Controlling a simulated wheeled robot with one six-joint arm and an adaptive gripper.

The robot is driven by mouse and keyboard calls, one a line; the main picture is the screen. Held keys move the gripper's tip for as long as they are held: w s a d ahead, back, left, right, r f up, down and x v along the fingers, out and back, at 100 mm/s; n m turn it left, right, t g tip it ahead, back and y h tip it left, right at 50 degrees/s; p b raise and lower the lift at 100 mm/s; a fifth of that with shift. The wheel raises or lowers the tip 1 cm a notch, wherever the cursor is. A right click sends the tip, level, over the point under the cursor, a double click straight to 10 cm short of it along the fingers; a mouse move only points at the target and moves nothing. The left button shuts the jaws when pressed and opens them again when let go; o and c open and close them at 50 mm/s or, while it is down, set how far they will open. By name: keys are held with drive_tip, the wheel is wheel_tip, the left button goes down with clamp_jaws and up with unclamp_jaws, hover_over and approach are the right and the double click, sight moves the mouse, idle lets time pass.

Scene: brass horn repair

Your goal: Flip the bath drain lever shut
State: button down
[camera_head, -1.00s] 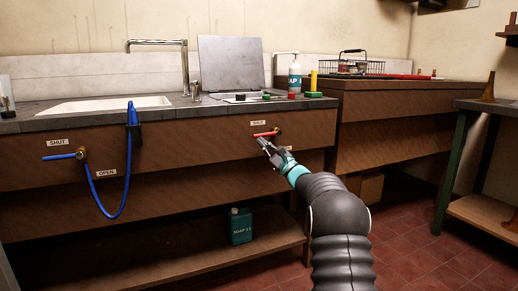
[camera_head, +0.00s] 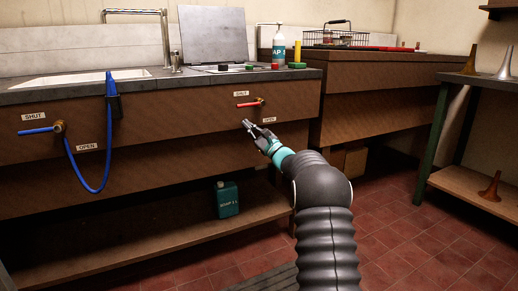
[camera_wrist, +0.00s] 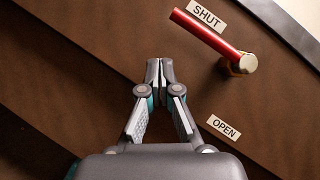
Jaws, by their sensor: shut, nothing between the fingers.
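A red lever (camera_head: 249,103) sits on a brass valve (camera_head: 262,101) on the brown front panel under the counter. Its handle points left, beside the SHUT label (camera_head: 241,94), with the OPEN label (camera_head: 269,120) lower right. The wrist view shows the red handle (camera_wrist: 208,30) along the SHUT label (camera_wrist: 207,16) and away from the OPEN label (camera_wrist: 223,127). My gripper (camera_head: 246,123) is shut and empty, just below the handle and apart from it; its tips also show in the wrist view (camera_wrist: 160,68). No label in view says which lever is the bath drain's.
A blue lever (camera_head: 36,131) at the left also points left, under its own SHUT label (camera_head: 34,117). The red tiled floor at the right is open.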

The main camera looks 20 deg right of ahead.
drive_tip(key=s+f, duration=0.5)
drive_tip(key=s, duration=0.3)
drive_tip(key=shift+d+f, duration=0.15)
drive_tip(key=shift+d, duration=0.3)
drive_tip(key=shift+s, duration=0.1)
